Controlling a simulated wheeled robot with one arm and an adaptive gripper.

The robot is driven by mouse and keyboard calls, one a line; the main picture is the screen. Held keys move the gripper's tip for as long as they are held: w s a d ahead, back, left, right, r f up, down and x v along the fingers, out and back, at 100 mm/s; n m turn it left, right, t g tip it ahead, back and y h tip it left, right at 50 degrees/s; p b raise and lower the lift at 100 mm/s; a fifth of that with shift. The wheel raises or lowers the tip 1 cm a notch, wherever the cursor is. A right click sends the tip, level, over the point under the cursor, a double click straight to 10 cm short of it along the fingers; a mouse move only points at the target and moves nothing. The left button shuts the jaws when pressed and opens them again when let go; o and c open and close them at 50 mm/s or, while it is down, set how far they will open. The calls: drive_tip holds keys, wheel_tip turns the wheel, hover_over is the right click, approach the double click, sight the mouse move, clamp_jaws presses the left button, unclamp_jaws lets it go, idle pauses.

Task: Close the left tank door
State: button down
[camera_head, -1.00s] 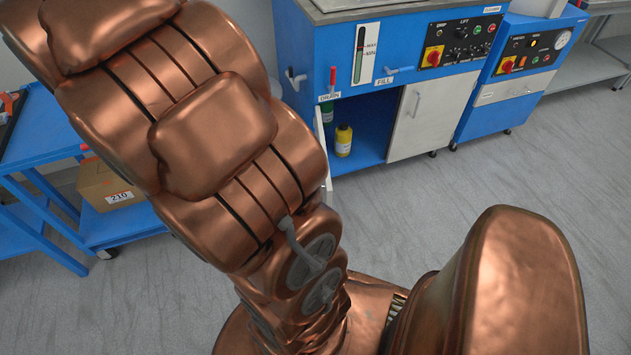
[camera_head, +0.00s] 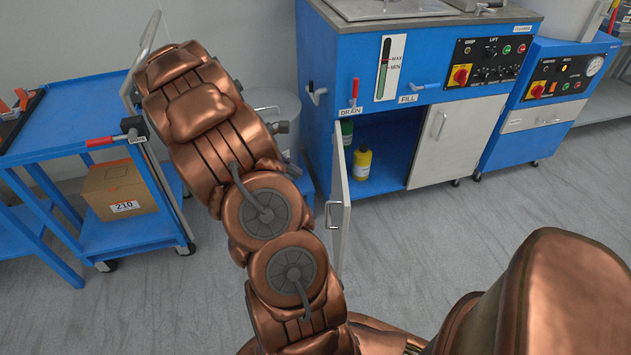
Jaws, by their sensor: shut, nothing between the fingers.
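The left tank door (camera_head: 342,197) stands open, swung out toward me from the left side of the blue tank cabinet (camera_head: 318,70). I see it almost edge-on, with its handle (camera_head: 330,214) on the left face. The opening behind it shows a yellow bottle (camera_head: 362,164) and a green bottle (camera_head: 346,131). The light right door (camera_head: 455,140) is closed. My gripper is not visible.
A blue cart (camera_head: 75,125) with a cardboard box (camera_head: 120,190) stands at the left. A light drum (camera_head: 275,103) is partly hidden behind my arm. A second blue machine (camera_head: 545,100) stands at the right. The grey floor (camera_head: 430,230) before the cabinet is clear.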

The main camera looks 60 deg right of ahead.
sight(342, 193)
drive_tip(key=shift+s+d+r+b+x, duration=0.15)
drive_tip(key=shift+s+r+b+x, duration=0.2)
drive_tip(key=shift+x, duration=1.65)
drive_tip(key=shift+s+d+r+b+x, duration=0.15)
drive_tip(key=shift+s+r+b+x, duration=0.15)
drive_tip(key=shift+x, duration=1.75)
drive_tip(key=shift+s+d+r+b+x, duration=0.2)
drive_tip(key=shift+s+r+x, duration=0.15)
drive_tip(key=shift+x, duration=1.65)
